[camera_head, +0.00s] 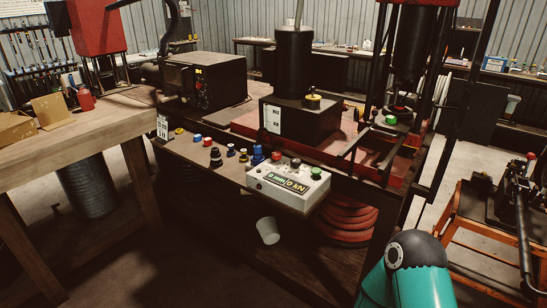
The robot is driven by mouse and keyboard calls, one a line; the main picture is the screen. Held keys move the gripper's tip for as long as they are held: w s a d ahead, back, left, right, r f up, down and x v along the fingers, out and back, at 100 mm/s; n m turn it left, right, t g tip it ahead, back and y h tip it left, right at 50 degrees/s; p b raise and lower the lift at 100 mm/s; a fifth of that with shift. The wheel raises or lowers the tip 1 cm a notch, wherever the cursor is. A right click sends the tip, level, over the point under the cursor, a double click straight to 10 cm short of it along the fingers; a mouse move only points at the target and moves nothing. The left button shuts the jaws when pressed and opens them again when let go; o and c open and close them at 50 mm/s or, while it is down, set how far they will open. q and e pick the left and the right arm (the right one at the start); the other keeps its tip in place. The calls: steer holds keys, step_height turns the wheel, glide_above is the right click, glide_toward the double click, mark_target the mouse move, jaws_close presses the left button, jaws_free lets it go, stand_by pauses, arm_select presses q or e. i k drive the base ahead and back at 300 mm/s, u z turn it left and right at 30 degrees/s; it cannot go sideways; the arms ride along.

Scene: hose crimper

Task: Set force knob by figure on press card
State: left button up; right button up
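A white control box (290,187) sits at the front edge of the bench, its display reading "0 mm" and "0 kN". I cannot tell for sure which knob sets the force. A small white card (162,128) with dark marks stands at the left end of the shelf. Another white plate (272,119) is on the black press block; its figures are too small to read. Neither gripper is in view; only a teal arm link of mine shows at bottom right.
Several small fittings (215,157) stand along the shelf left of the box. A brass-coloured piece (313,101) sits on the press block. A wooden table (75,128) is at left. A white cup (268,230) and red coiled hose (345,220) are below the box.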

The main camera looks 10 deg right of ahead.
mark_target(296, 162)
steer(key=u, duration=0.1)
steer(key=i, duration=1.05)
steer(key=z, duration=0.65)
